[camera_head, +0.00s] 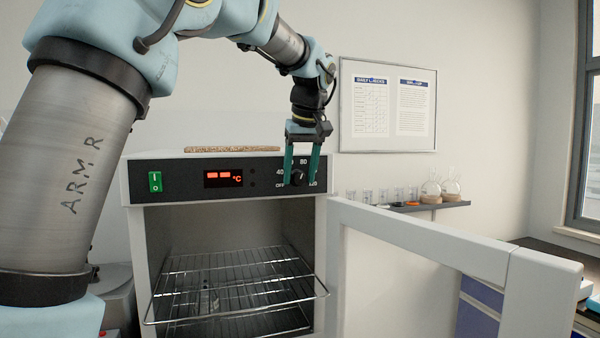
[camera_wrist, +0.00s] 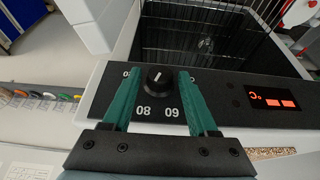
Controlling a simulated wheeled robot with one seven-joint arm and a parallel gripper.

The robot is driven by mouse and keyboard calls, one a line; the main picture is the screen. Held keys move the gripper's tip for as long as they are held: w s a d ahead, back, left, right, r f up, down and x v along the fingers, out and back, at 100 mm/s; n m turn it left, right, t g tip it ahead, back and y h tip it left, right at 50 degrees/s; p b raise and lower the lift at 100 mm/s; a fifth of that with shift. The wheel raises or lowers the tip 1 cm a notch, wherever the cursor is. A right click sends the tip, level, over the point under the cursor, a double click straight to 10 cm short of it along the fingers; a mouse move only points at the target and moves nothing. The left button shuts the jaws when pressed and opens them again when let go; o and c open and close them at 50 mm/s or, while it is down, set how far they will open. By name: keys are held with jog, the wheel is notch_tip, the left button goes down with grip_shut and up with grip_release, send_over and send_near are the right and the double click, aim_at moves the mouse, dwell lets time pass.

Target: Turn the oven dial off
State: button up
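The oven (camera_head: 136,240) stands in the middle of the head view with a black front panel. Its round black dial (camera_head: 297,177) is at the panel's right end, with temperature numbers and an OFF mark around it. The dial shows in the wrist view (camera_wrist: 158,78) with a short white pointer line; which mark it points to is hard to tell. My gripper (camera_head: 299,182) reaches down from above with two green fingers. In the wrist view the fingers (camera_wrist: 158,80) stand apart on either side of the dial, with visible gaps to it.
A red display (camera_head: 223,178) and green switch (camera_head: 155,181) are left of the dial. The white oven door (camera_head: 420,232) stands open to the right. Wire racks (camera_head: 235,283) stick out of the open chamber. A shelf of glassware (camera_head: 430,207) is on the wall behind.

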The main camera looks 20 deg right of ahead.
grip_shut()
jog(key=shift+b, duration=0.45)
